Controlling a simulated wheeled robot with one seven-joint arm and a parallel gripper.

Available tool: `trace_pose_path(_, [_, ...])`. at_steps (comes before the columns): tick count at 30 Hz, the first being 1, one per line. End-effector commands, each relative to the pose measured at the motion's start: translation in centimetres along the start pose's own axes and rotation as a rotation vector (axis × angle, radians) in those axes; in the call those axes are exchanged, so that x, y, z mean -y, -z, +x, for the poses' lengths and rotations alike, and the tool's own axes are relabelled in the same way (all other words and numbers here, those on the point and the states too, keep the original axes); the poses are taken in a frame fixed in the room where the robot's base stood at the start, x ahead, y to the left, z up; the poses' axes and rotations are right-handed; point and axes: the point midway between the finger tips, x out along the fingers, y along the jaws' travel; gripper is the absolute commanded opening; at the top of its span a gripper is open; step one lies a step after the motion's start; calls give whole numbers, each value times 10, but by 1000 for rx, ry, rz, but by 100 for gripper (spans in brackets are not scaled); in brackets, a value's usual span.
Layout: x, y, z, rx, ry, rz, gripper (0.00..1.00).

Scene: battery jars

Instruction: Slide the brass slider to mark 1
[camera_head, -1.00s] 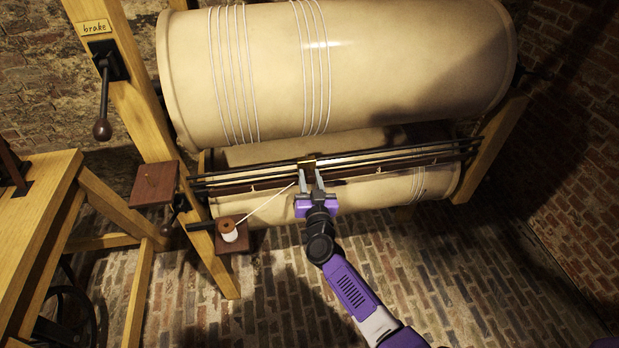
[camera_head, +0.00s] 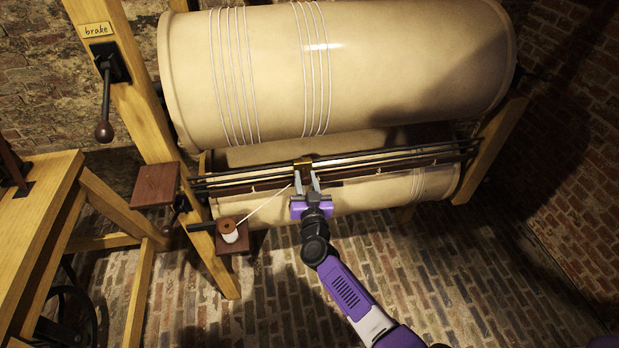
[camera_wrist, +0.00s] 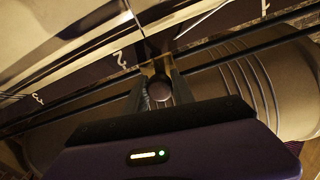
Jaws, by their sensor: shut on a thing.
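The brass slider (camera_head: 303,163) sits on the dark rails (camera_head: 400,161) in front of the large drum. My gripper (camera_head: 307,180) is shut on the slider from the front. In the wrist view the slider's round knob (camera_wrist: 160,91) shows between the two fingers. There, the white mark 2 (camera_wrist: 120,60) is just left of the slider, mark 1 (camera_wrist: 265,8) is farther off at the upper right, and mark 3 (camera_wrist: 38,98) is at the far left. The slider stands between marks 2 and 1, nearer mark 2. Digits are too small in the head view.
A white thread (camera_head: 268,203) runs from the slider to a spool (camera_head: 228,230) at lower left. The large drum (camera_head: 400,65) carries two bands of windings above. A brake lever (camera_head: 104,100) hangs on the left post. The brick floor in front is clear.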

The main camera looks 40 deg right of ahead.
Motion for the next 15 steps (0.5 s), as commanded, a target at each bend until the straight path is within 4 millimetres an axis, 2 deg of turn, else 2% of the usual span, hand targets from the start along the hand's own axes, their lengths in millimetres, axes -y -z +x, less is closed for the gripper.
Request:
trace_pose_path(9, [78, -11, -4, 6, 9, 0, 0])
trace_pose_path(15, [122, -21, -6, 4, 7, 0, 0])
